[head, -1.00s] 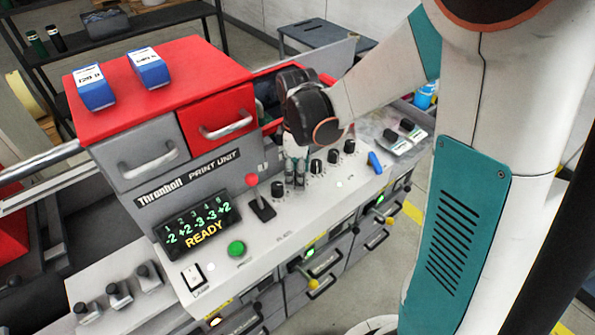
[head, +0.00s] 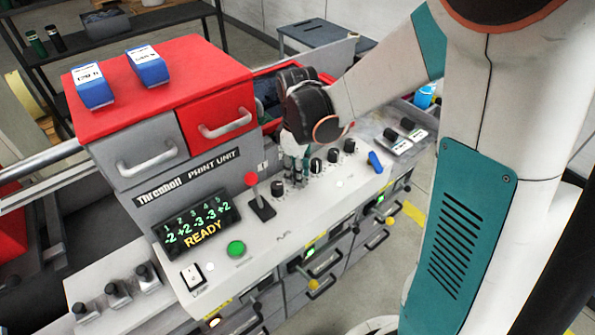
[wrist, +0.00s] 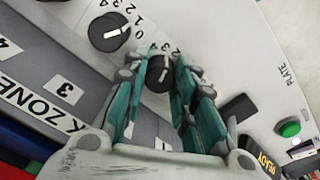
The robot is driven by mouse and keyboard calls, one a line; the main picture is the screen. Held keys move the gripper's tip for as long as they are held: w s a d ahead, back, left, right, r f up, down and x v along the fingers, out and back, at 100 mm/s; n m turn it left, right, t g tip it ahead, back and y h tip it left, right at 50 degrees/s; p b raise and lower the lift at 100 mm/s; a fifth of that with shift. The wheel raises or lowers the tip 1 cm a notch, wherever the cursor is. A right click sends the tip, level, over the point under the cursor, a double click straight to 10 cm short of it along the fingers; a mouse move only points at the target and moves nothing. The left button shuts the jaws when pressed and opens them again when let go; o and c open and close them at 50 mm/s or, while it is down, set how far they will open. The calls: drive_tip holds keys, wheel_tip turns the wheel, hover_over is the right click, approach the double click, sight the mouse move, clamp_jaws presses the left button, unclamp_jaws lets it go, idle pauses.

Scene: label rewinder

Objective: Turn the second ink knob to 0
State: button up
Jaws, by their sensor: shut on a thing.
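The second ink knob (wrist: 158,73) is a black round knob with a white pointer line. In the wrist view it sits between the fingertips of my gripper (wrist: 155,76), which is shut on it. In the head view my gripper (head: 297,172) comes down onto the sloping panel at the second place in the knob row and hides most of that knob. The display (head: 197,224) reads -2, +2, -3, -3, +2 under numbers 1 to 5, with READY below.
The first knob (head: 278,188) and third knob (head: 316,165) stand close on either side. A red-topped lever (head: 251,181) and a green button (head: 236,248) are on the panel to the left. The red drawer (head: 222,118) with its handle is behind.

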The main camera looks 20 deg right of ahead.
drive_tip(key=m+b, duration=0.1)
drive_tip(key=m, duration=0.3)
drive_tip(key=shift+m, duration=0.3)
drive_tip(key=m, duration=0.3)
drive_tip(key=shift+m, duration=0.4)
drive_tip(key=m+b, duration=0.1)
drive_tip(key=m, duration=0.2)
drive_tip(key=shift+m, duration=2.2)
drive_tip(key=o, duration=1.1)
wheel_tip(320, 180, up, 12)
drive_tip(key=shift+s+a, duration=0.1)
